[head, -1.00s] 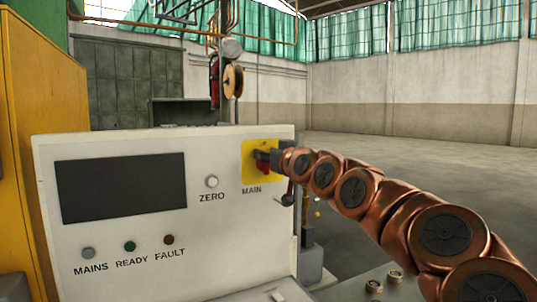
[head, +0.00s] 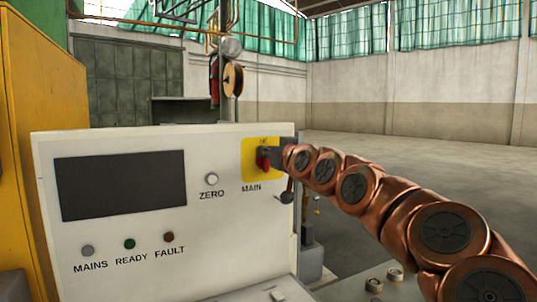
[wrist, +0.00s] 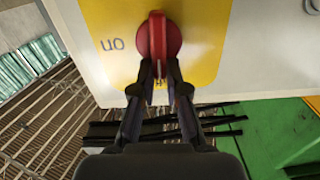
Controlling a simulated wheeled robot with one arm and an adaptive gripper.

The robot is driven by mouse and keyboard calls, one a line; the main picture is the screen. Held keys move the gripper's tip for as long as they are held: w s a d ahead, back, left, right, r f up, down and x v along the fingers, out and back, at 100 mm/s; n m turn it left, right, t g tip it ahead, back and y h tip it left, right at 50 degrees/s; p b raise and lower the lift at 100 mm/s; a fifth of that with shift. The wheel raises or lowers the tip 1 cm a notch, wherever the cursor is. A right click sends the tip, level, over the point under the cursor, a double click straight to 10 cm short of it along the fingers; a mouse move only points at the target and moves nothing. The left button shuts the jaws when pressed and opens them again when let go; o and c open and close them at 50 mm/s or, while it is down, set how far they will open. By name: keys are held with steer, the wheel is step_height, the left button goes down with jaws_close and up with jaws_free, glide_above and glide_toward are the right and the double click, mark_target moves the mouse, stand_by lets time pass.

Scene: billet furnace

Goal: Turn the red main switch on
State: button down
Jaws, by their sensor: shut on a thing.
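The red main switch (head: 262,160) sits on a yellow plate (head: 249,172) at the right end of the white control panel, above the word MAIN. In the wrist view the red knob (wrist: 159,22) is round with a raised grip bar, and "on" is printed upside down on the plate to its left. My gripper (wrist: 160,68) is shut on the knob's grip bar, with its dark fingertips at the near end of it. In the head view my gripper (head: 272,157) reaches the switch from the right and partly covers it.
The white panel (head: 230,225) carries a dark screen (head: 121,184), a ZERO button (head: 211,179) and three lamps marked MAINS, READY and FAULT. A small black-knobbed lever (head: 286,197) sticks out at the panel's right edge, below my arm. Open floor lies to the right.

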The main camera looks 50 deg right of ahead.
steer(key=shift+s+d+f+m+b, duration=0.2)
steer(key=shift+d+f+m, duration=0.25)
steer(key=shift+m, duration=2.4)
steer(key=shift+s+d+f+m+b, duration=0.1)
steer(key=shift+d+f+m+b, duration=0.3)
steer(key=shift+m, duration=2.5)
steer(key=shift+s+d+f+m+b, duration=0.2)
steer(key=shift+d+f+m, duration=0.25)
steer(key=shift+m, duration=2.4)
steer(key=shift+w+f, duration=0.1)
steer(key=shift+f, duration=0.05)
steer(key=c, duration=1.2)
jaws_free()
steer(key=v, duration=1.2)
steer(key=shift+a, duration=0.1)
